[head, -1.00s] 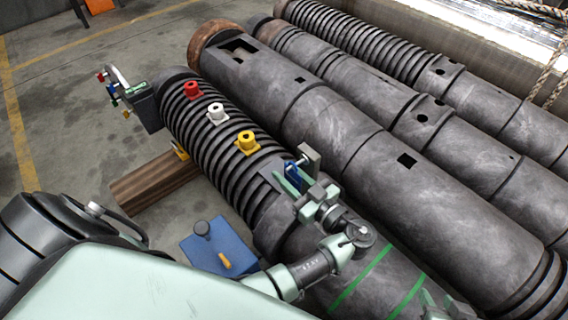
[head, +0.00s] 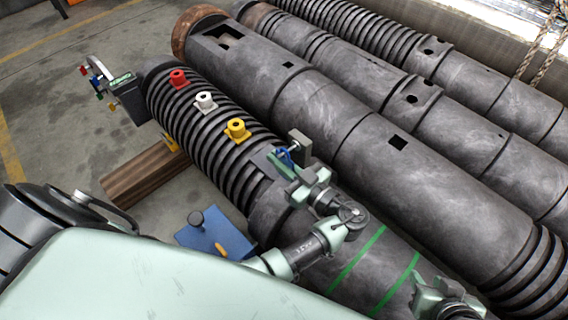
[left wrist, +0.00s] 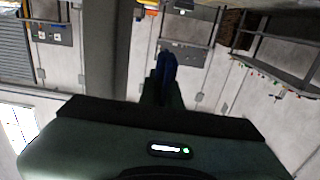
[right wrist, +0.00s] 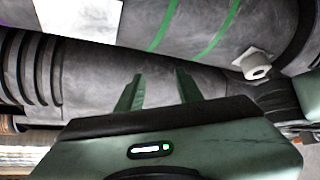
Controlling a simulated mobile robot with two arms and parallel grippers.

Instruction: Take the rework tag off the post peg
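The blue rework tag (head: 284,156) is beside the grey post (head: 300,145) on top of the nearest ribbed barrel. I cannot tell whether its loop is still around the peg, as the peg is hidden. My left gripper (head: 286,164) is at the tag, with its fingers close together. In the left wrist view the tag (left wrist: 167,66) shows upright between the fingertips, so the gripper looks shut on it. My right gripper (head: 433,287) is at the lower right, over the smooth barrel end. In the right wrist view (right wrist: 158,88) its fingers are apart and empty.
Red (head: 178,78), white (head: 205,101) and yellow (head: 237,130) fittings stand on the ribbed barrel (head: 190,125). A rack with coloured tags (head: 120,98) is at its far end. A blue board (head: 212,238) lies left. More barrels (head: 400,185) lie right.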

